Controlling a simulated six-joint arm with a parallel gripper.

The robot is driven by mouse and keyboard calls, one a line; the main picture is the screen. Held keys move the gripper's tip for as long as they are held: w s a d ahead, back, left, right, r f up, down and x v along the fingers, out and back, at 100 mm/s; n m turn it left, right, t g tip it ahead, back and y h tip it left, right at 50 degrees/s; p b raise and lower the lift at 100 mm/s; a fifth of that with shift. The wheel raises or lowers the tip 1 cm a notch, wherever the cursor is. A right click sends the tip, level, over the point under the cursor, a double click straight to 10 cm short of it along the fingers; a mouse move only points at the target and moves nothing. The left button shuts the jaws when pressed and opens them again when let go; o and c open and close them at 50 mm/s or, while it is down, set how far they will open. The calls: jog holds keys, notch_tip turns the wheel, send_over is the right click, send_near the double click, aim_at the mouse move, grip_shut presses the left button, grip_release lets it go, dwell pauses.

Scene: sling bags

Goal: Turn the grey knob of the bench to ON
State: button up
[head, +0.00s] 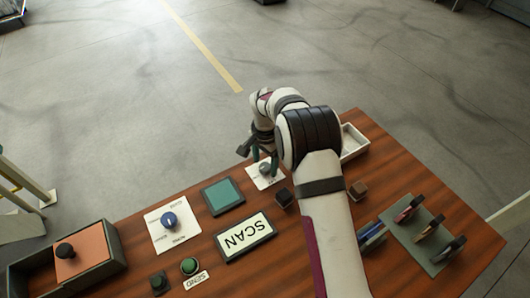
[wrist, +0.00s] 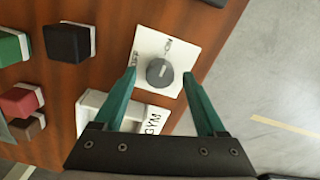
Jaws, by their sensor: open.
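The grey knob (wrist: 160,72) sits on a white plate (wrist: 180,52) with small lettering in the wrist view. One label above the knob seems to read ON; another at its upper left is too small to read surely. A pale mark shows on the knob's top. My gripper (wrist: 159,74) is open, its two teal fingers on either side of the knob with gaps between; the height above the plate is hard to tell. In the head view, my gripper (head: 264,160) is over the same plate (head: 276,180), and the knob (head: 265,169) is partly hidden.
A blue knob (head: 169,220), a teal screen (head: 223,195), a SCAN panel (head: 245,238) and a green button (head: 189,266) lie to the left. A dark cube (head: 284,199) stands close to the plate. A white tray (head: 354,142) is behind my arm. The bench edge is near.

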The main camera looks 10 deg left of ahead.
aim_at(265, 167)
notch_tip(265, 167, up, 15)
dwell(0.4)
jog(key=s+d+r+y, duration=0.1)
jog(key=s+d+r, duration=0.3)
jog(key=s+d, duration=0.35)
jog(key=s+d+r, duration=0.5)
jog(key=s+d, duration=0.2)
jog(key=s, duration=0.2)
jog(key=s+d+f, duration=0.2)
jog(key=s, duration=0.6)
jog(key=s+d+f, duration=0.2)
jog(key=s, duration=0.6)
jog(key=shift+f+n+y, duration=0.3)
jog(key=shift+y, duration=0.1)
